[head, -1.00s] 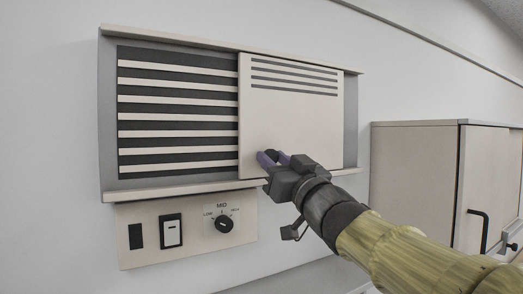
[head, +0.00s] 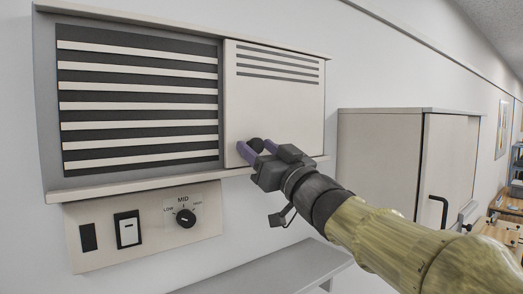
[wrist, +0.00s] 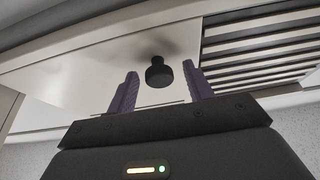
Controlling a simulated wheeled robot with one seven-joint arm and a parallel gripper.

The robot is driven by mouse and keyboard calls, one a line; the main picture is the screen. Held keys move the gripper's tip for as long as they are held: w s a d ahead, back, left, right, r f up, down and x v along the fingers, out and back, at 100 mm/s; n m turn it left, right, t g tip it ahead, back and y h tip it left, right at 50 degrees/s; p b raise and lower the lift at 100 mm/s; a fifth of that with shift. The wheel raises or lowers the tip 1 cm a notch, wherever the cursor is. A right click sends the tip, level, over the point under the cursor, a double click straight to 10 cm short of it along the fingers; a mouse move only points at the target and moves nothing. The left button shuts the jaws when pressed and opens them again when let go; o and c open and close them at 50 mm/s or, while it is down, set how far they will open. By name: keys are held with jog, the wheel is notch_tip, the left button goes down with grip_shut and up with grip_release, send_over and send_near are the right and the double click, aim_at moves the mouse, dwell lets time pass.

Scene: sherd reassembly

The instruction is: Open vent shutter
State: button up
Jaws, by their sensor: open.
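The vent shutter (head: 275,105) is a pale sliding panel with several dark slots near its top, set in a wall frame. It stands at the right of the frame, and the dark-and-white louvres (head: 138,105) are uncovered at the left. A round black knob (wrist: 158,73) sticks out of the panel; it also shows in the head view (head: 256,144). My gripper (head: 250,150) is at the panel's lower left. Its purple fingers (wrist: 158,90) are open, one on each side of the knob, with gaps showing in the wrist view.
A control plate (head: 150,225) with a dial and a switch is below the vent. A pale cabinet (head: 380,155) stands to the right, and a grey ledge (head: 270,270) lies below. The frame's bottom rail (head: 130,187) runs under the panel.

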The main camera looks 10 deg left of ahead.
jog(key=shift+d, duration=0.1)
jog(key=b+v, duration=0.9)
jog(key=v, duration=0.8)
jog(key=shift+f, duration=0.2)
jog(key=shift+s, duration=0.1)
